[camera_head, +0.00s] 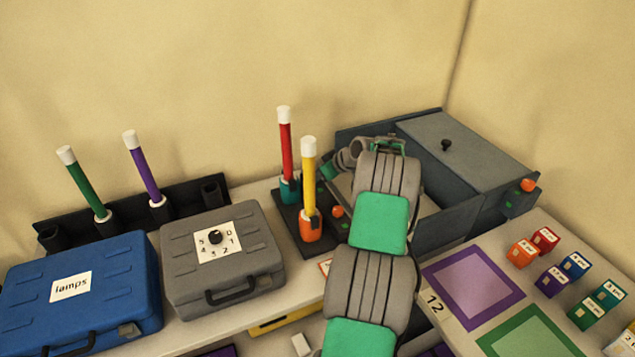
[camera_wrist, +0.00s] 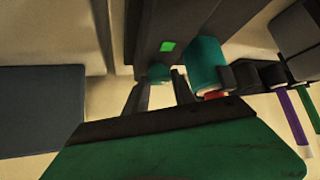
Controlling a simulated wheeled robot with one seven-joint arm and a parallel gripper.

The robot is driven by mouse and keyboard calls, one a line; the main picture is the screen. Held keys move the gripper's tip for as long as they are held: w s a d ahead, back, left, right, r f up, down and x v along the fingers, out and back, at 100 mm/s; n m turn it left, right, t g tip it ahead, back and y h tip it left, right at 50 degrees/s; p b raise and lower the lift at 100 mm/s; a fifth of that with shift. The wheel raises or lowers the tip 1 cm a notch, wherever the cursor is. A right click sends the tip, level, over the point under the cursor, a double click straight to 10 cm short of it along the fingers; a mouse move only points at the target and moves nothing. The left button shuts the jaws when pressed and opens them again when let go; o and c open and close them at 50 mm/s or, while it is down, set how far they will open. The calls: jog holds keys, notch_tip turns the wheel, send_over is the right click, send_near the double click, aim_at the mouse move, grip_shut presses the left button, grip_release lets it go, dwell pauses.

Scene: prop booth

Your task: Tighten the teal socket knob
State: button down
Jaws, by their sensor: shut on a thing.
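The teal knob (camera_wrist: 158,72) shows in the wrist view between the tips of my gripper (camera_wrist: 161,85), which is shut on it. A small green light (camera_wrist: 167,46) glows on the dark block beside it. The teal socket (camera_wrist: 204,65) is close to the right of the fingers, with a bit of red tube showing. In the head view the teal socket (camera_head: 289,189) holds the upright red tube (camera_head: 285,138). My gripper (camera_head: 322,185) is mostly hidden there beside the dark base, and I cannot make out the teal knob.
An orange socket (camera_head: 310,228) with a yellow tube (camera_head: 309,180) and an orange knob (camera_head: 338,211) stand close by. A large grey box (camera_head: 465,150) is behind my arm. A grey case (camera_head: 222,275) and blue case (camera_head: 80,300) are left.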

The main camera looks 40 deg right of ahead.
jog(key=shift+r+m+h, duration=0.1)
jog(key=shift+m+h, duration=0.3)
jog(key=shift+m, duration=0.1)
jog(key=c, duration=1.1)
grip_release()
jog(key=shift+o, duration=0.2)
jog(key=b+v, duration=0.2)
jog(key=v, duration=0.5)
jog(key=shift+s+r, duration=0.2)
jog(key=shift+s, duration=0.15)
